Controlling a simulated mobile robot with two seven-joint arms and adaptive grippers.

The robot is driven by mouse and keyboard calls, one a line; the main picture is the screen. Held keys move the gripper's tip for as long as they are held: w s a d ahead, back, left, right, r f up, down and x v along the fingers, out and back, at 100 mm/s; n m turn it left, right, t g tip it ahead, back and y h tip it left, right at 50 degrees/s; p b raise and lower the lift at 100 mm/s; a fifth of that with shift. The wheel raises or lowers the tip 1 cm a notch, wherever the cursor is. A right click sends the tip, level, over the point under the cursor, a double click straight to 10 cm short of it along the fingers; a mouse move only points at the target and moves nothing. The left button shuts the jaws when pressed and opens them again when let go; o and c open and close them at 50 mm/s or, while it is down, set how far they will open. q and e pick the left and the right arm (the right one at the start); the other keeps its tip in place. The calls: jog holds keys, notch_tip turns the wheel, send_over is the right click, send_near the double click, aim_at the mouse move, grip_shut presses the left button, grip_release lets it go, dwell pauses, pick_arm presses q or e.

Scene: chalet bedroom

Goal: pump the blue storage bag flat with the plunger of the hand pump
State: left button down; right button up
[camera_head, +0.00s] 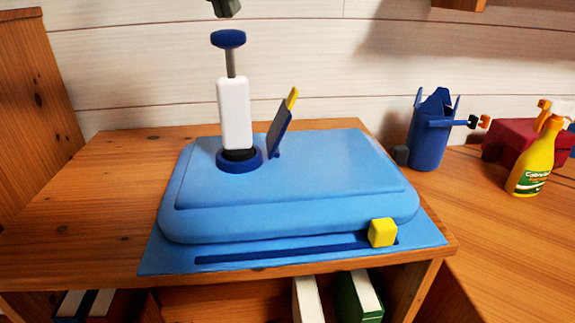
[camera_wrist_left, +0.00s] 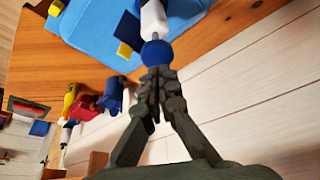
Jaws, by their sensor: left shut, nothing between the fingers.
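The blue storage bag (camera_head: 330,165) lies on the wooden top, thick and puffed up, with a flat front edge. A dark blue strip (camera_head: 290,253) runs along that edge, with a yellow slider (camera_head: 382,233) near its right end. The hand pump's white barrel (camera_head: 235,113) stands upright on the bag in a dark blue ring (camera_head: 239,164). Its plunger is raised: grey rod shows below the blue knob (camera_head: 229,39). My left gripper (camera_head: 226,7) is shut and empty, just above the knob; the wrist view shows its fingertips (camera_wrist_left: 155,76) close to the knob (camera_wrist_left: 157,53). Contact is unclear.
A dark blue flap with a yellow tip (camera_head: 281,128) stands tilted beside the pump. To the right are a blue container (camera_head: 428,140), a dark red box (camera_head: 508,141) and a yellow spray bottle (camera_head: 535,160). A plank wall is behind; books stand below the top.

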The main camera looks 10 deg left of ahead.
pick_arm(q)
notch_tip(320, 180, up, 6)
dwell(0.6)
